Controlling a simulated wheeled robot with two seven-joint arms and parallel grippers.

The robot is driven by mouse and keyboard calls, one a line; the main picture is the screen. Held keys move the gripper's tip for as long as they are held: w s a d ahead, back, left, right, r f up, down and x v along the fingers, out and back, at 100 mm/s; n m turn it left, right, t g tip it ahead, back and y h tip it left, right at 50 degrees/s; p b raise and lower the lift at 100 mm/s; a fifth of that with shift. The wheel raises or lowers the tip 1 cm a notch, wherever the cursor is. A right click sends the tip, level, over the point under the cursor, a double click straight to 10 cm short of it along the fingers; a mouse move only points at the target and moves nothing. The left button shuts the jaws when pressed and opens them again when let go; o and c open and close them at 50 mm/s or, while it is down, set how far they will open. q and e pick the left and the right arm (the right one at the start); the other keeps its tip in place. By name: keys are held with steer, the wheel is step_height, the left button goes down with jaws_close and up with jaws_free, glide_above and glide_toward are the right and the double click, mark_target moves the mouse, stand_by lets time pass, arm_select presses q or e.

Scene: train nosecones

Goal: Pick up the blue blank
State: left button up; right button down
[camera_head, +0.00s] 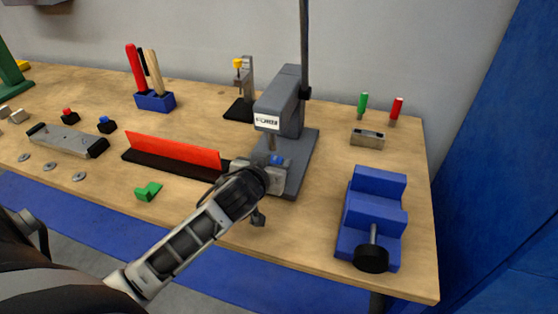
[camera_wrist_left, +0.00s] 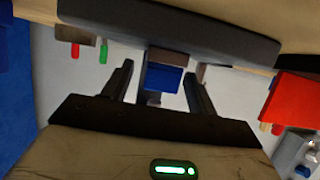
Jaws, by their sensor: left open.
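The blue blank (camera_head: 277,159) is a small blue piece at the grey arbor press (camera_head: 286,100), low on its front, partly hidden by grey metal. In the left wrist view a blue block (camera_wrist_left: 163,78) shows between the two fingers, with darker grey parts around it. My left gripper (camera_head: 259,181) reaches the front of the press from the lower left, close to the blank. In the left wrist view the gripper (camera_wrist_left: 160,75) has its fingers apart, with gaps on both sides of the blue block. My right gripper is not in view.
A red bar on a dark base (camera_head: 172,150) lies left of the gripper, with a green piece (camera_head: 148,191) in front. A blue vise (camera_head: 373,212) stands at the right. A blue holder with tools (camera_head: 155,102) is at the back. Bare wood lies between press and vise.

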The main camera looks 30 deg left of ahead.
arm_select(q)
steer(key=shift+s, duration=0.15)
steer(key=shift+r, duration=0.1)
steer(key=c, duration=1.1)
steer(key=shift+o, duration=0.2)
steer(key=shift+r, duration=0.1)
